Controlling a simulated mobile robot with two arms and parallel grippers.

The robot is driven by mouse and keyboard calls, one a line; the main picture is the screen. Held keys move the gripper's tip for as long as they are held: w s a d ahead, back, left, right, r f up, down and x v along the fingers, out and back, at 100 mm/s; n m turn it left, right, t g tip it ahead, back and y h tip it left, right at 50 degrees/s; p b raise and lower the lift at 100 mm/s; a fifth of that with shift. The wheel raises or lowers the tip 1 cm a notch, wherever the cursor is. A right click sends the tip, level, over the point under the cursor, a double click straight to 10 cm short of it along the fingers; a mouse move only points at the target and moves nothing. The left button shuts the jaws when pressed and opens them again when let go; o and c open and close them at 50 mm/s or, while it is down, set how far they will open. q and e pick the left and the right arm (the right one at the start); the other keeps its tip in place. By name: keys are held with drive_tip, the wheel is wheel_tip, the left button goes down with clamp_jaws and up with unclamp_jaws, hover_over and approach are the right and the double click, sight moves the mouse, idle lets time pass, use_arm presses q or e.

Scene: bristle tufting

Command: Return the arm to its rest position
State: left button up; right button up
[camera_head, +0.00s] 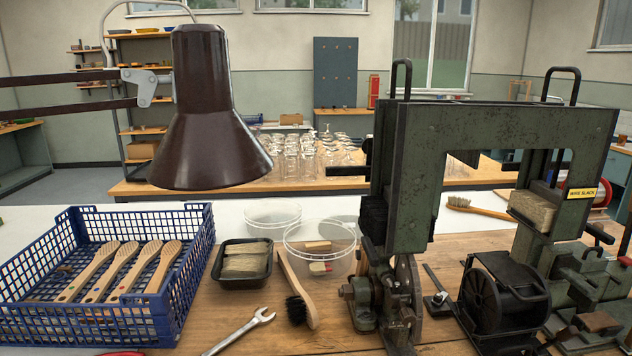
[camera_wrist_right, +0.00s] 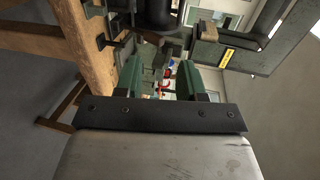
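My right gripper (camera_wrist_right: 160,76) shows in the right wrist view. Its two green fingers stand apart with nothing between them, so it is open and empty. It is off the edge of the wooden workbench (camera_wrist_right: 88,62), with the floor in view beyond. The green tufting machine (camera_head: 500,128) stands on the bench at the right of the head view. Part of it also shows at the top of the right wrist view (camera_wrist_right: 212,54), apart from the fingers. Neither arm shows in the head view, and my left gripper is not seen.
A blue crate (camera_head: 75,322) with several wooden brush handles stands at left. A black tray (camera_head: 242,283), clear bowls (camera_head: 320,232), a dark-bristled brush (camera_head: 293,285) and a wrench (camera_head: 240,331) lie centrally. A brown lamp (camera_head: 205,110) hangs above. A black spool (camera_head: 503,285) sits at right.

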wheel_tip(320, 180, down, 17)
drive_tip(key=w+d+g+h+p, duration=0.2)
drive_tip(key=g, duration=0.2)
drive_tip(key=s+a+f+n+g+p, duration=0.1)
drive_tip(key=s+a+f+n+g, duration=0.1)
drive_tip(key=f, duration=0.6)
drive_tip(key=s+a+f+n+g, duration=0.1)
drive_tip(key=s+a+f, duration=0.15)
drive_tip(key=f, duration=0.55)
drive_tip(key=s+a+f+n+g+p, duration=0.1)
drive_tip(key=s+a+f+n+g, duration=0.15)
drive_tip(key=s+a+f, duration=0.35)
drive_tip(key=s+a+f+n+g+p, duration=0.1)
drive_tip(key=s+a+f+n+g, duration=0.2)
drive_tip(key=f, duration=0.5)
use_arm(q)
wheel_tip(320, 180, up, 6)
drive_tip(key=p, duration=0.1)
use_arm(e)
drive_tip(key=s+a+f+n+g, duration=0.1)
drive_tip(key=s+a+f+n, duration=0.2)
drive_tip(key=s, duration=0.6)
drive_tip(key=s+a+f+n+g, duration=0.1)
drive_tip(key=s+a+f+n, duration=0.3)
drive_tip(key=s+a+n, duration=0.4)
drive_tip(key=shift+s+f+y, duration=0.25)
drive_tip(key=shift+s+y, duration=0.05)
drive_tip(key=shift+s, duration=0.45)
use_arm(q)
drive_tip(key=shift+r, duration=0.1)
